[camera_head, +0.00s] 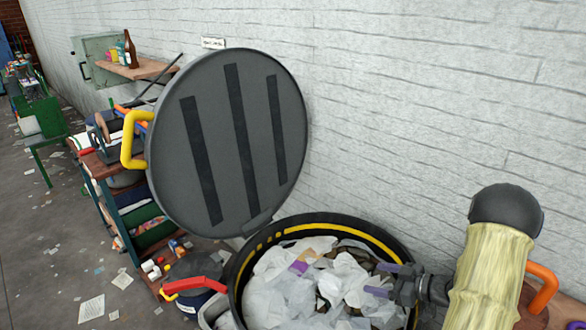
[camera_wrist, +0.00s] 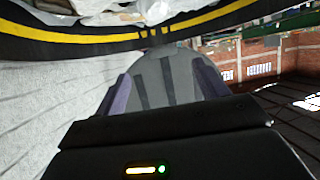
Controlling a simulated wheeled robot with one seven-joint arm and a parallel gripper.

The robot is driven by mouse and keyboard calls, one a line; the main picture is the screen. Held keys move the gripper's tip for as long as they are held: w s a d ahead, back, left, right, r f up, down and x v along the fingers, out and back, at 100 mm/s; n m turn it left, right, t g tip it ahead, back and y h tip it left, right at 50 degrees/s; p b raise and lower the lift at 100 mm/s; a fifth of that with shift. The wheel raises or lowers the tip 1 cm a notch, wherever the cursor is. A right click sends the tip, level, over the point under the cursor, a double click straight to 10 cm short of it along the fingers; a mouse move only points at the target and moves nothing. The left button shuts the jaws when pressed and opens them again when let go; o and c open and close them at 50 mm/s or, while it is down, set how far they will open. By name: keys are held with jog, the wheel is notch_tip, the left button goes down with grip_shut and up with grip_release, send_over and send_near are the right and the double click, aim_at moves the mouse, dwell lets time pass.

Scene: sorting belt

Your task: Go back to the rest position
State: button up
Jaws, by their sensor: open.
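My gripper (camera_head: 378,280) is open at the lower right in the head view, its two purple-grey fingers apart. It is over the right part of a round dark bin, beside the rim (camera_head: 398,243) with its yellow stripe. Nothing shows between the fingers. In the wrist view the fingers (camera_wrist: 163,84) frame the grey lid, and the striped rim (camera_wrist: 75,37) crosses the top. The bin's round grey lid (camera_head: 255,150) stands open, tilted up at the back left. White crumpled paper and plastic (camera_head: 285,293) fill the bin.
A white brick wall (camera_head: 420,90) runs behind the bin. A shelf rack (camera_head: 97,175) with cloths and tools stands at the left. A wooden wall shelf (camera_head: 150,70) holds bottles. Paper scraps (camera_head: 92,308) litter the floor, and the floor at far left is mostly free.

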notch_tip(320, 180, up, 8)
jog(key=w+a+f+m+h, duration=0.15)
jog(key=m+h, duration=0.35)
jog(key=h, duration=0.5)
jog(key=s+a+r+m+g, duration=0.2)
jog(key=s+a+g, duration=0.1)
jog(key=s, duration=0.6)
jog(key=s+a+r+m+g, duration=0.2)
jog(key=s+a, duration=0.4)
jog(key=s, duration=0.3)
jog(key=shift+a+m+g, duration=0.25)
jog(key=shift+m+g, duration=0.15)
jog(key=shift+m, duration=0.2)
